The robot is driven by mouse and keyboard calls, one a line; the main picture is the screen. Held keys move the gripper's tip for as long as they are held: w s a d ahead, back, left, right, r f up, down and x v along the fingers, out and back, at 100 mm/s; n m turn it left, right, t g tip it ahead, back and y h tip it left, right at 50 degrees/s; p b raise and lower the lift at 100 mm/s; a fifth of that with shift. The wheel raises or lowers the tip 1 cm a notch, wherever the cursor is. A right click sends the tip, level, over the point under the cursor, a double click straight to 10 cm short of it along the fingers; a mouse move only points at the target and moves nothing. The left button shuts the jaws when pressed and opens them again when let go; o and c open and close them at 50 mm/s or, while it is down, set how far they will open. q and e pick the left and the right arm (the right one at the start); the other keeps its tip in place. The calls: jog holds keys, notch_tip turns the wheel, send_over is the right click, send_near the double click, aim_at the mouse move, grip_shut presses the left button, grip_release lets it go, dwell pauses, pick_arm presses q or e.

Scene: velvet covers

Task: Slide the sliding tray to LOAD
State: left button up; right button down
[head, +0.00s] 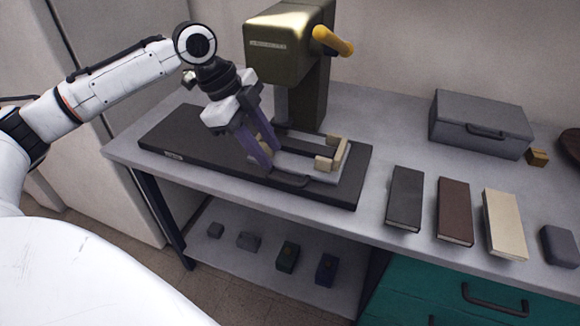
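The sliding tray (322,176) is a light grey plate with beige corner blocks and a dark handle (291,181) on its front edge. It sits on the right part of a long black base (190,140), in front of and partly under the press. A small label (173,155) on the base's front left is too small to read. My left gripper (266,156) points down over the tray's left end, its purple fingers apart. A beige block shows between them; whether they touch it is unclear. The fingers hide part of the tray. My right gripper is out of view.
An olive press (290,60) with a yellow lever (333,41) stands behind the tray. Black, brown and cream books (455,210) lie to the right, and a grey case (481,122) stands behind them. Several small blocks sit on the lower shelf (225,262).

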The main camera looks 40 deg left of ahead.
aim_at(288, 182)
pick_arm(q)
jog(key=x, duration=0.8)
jog(key=shift+s+f, duration=0.1)
jog(key=shift+f, duration=0.1)
grip_shut()
